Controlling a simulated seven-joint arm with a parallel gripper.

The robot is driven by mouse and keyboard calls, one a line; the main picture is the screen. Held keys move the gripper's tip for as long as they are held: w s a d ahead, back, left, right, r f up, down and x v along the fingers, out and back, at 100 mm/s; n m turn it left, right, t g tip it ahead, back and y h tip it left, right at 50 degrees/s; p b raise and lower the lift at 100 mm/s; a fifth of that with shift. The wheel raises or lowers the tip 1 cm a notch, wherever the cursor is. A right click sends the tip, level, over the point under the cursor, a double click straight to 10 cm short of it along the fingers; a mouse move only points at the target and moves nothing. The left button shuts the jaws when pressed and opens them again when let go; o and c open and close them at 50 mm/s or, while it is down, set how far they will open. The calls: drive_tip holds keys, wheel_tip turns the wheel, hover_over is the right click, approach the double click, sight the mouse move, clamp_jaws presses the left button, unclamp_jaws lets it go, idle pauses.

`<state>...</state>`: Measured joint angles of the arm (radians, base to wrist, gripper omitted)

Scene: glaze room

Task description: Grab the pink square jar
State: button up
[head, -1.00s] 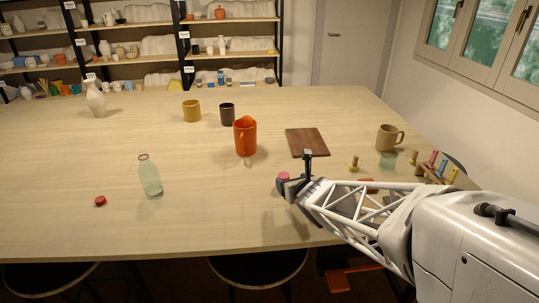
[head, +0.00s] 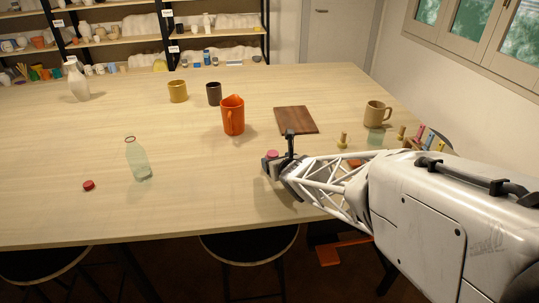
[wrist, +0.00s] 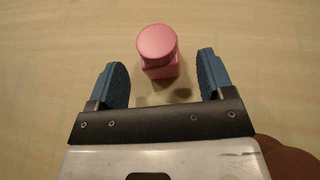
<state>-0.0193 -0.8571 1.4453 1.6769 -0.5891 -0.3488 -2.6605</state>
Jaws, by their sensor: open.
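The pink square jar (wrist: 160,52) stands on the table in the wrist view, with a round lid on a square body. It lies ahead of my gripper (wrist: 163,78), between the lines of its two blue fingers and just beyond their tips. My gripper is open and nothing is between the fingers. In the head view the pink jar (head: 271,154) is mostly hidden behind my gripper (head: 276,162), with only its pink top showing.
An orange pitcher (head: 233,117) and a dark wooden board (head: 296,120) stand behind the gripper. A tan mug (head: 377,114) and wooden pegs are at the right. Table around the jar looks clear.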

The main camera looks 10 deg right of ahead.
sight(273, 153)
drive_tip(key=shift+x, duration=2.05)
drive_tip(key=c, duration=1.1)
drive_tip(key=shift+r, duration=0.15)
drive_tip(key=shift+r, duration=0.75)
wheel_tip(273, 153, up, 2)
drive_tip(key=shift+r, duration=0.1)
drive_tip(key=s, duration=1)
drive_tip(key=s+d+r, duration=0.1)
drive_tip(key=s, duration=0.5)
drive_tip(key=shift+d, duration=0.1)
